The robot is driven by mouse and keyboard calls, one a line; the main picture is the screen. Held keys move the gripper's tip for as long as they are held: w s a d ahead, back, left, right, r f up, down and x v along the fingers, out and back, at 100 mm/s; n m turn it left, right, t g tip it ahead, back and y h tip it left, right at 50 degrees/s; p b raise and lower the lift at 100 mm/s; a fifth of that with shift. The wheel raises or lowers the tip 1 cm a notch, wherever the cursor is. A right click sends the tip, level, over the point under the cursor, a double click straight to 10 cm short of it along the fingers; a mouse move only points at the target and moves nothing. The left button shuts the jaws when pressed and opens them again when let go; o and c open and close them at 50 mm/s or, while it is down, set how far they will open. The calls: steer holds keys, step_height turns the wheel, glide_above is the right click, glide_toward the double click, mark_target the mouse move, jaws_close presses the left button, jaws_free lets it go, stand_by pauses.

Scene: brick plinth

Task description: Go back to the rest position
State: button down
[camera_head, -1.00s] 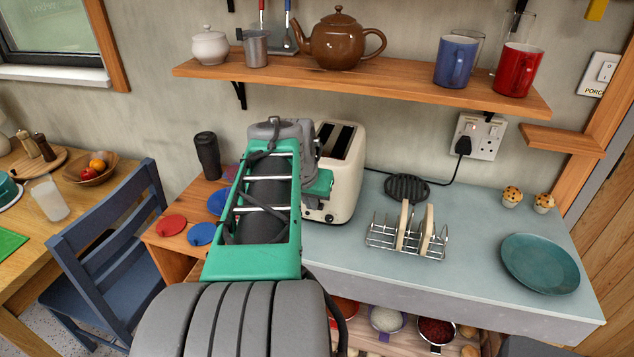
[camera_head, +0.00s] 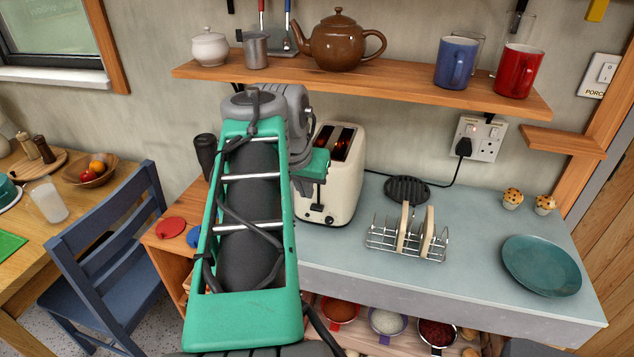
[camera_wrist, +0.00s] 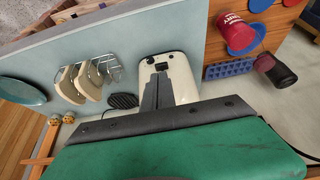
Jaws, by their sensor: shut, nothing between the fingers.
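My gripper (camera_wrist: 158,80) shows in the wrist view as two dark fingers close together, with no object seen between them. Behind them is the cream toaster (camera_wrist: 180,75). In the head view my green arm rises at the left of the toaster (camera_head: 345,185), and the small green gripper part sits in front of the toaster's left side. The gripper's fingertips are hard to make out there. The toaster slots glow orange inside.
A wire toast rack (camera_head: 408,240) holding toast stands right of the toaster, with a teal plate (camera_head: 541,265) farther right. A wooden shelf (camera_head: 400,84) with a brown teapot (camera_head: 338,45) and mugs hangs above. A blue chair (camera_head: 105,255) stands left.

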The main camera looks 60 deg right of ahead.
steer(key=w+a+f+n+t+y, duration=0.1)
steer(key=w+a+f+n, duration=0.25)
steer(key=w+a, duration=0.35)
steer(key=w+a+f+n+t+y, duration=0.1)
steer(key=w+a+f+n, duration=0.25)
steer(key=w+a, duration=0.35)
steer(key=a+f+n+y, duration=0.1)
steer(key=a+f+n, duration=0.2)
steer(key=a, duration=0.8)
steer(key=a+f+n+y, duration=0.2)
steer(key=a+n, duration=0.4)
steer(key=a, duration=0.5)
steer(key=shift+s+a+f, duration=0.2)
steer(key=shift+a+f, duration=0.15)
steer(key=shift+f, duration=0.45)
